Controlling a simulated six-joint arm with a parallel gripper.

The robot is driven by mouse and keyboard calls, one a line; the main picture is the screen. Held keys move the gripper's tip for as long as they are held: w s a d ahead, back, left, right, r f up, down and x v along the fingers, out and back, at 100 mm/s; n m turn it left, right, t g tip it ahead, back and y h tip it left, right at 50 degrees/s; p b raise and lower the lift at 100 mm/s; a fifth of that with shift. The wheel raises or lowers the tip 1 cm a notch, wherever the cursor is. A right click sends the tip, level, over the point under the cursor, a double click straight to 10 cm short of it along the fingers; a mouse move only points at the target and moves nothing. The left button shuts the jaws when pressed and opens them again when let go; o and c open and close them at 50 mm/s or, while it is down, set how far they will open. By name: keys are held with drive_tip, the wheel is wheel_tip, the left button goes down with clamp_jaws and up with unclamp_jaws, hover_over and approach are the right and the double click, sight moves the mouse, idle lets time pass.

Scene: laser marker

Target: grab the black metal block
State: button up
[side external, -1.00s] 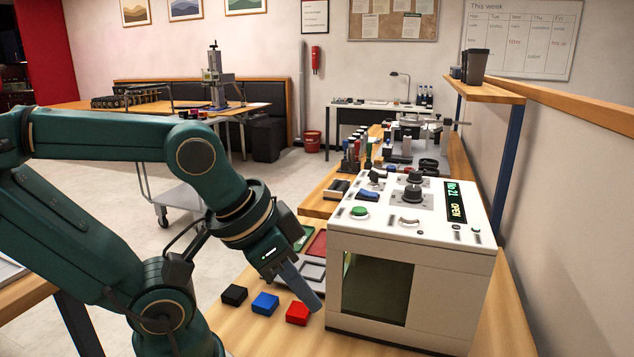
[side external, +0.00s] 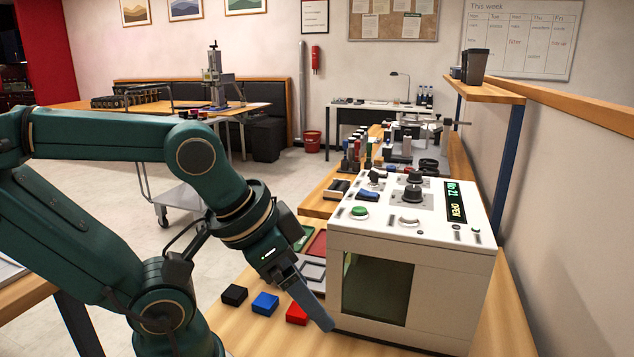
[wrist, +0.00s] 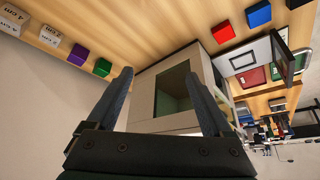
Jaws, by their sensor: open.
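The black metal block (side external: 234,295) lies on the wooden bench at the left end of a row, beside a blue block (side external: 265,303) and a red block (side external: 297,312). In the wrist view a dark block (wrist: 298,3) shows at the top edge, cut off, past the blue block (wrist: 258,13) and red block (wrist: 222,33). My gripper (side external: 324,321) is to the right of the red block in the side view, in front of the white machine. In the wrist view my gripper (wrist: 158,75) has its two fingers spread with nothing between them.
The white laser marker (side external: 410,250), its display reading OPEN, stands close to my fingers. Flat trays (side external: 313,270) lie behind the blocks. The wrist view also shows a green block (wrist: 102,68), a purple block (wrist: 78,53) and white labelled pieces (wrist: 51,34).

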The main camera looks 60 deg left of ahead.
drive_tip(key=m, duration=0.2)
drive_tip(key=m+g+y, duration=0.3)
drive_tip(key=m+g, duration=0.4)
drive_tip(key=g, duration=0.2)
hover_over(234, 291)
drive_tip(key=w+d, duration=0.3)
drive_tip(key=d, duration=0.1)
wheel_tip(234, 291, down, 5)
drive_tip(key=x, duration=1.1)
drive_tip(key=shift+w+a, duration=0.3)
drive_tip(key=shift+a, duration=0.1)
drive_tip(key=shift+c, duration=0.3)
clamp_jaws()
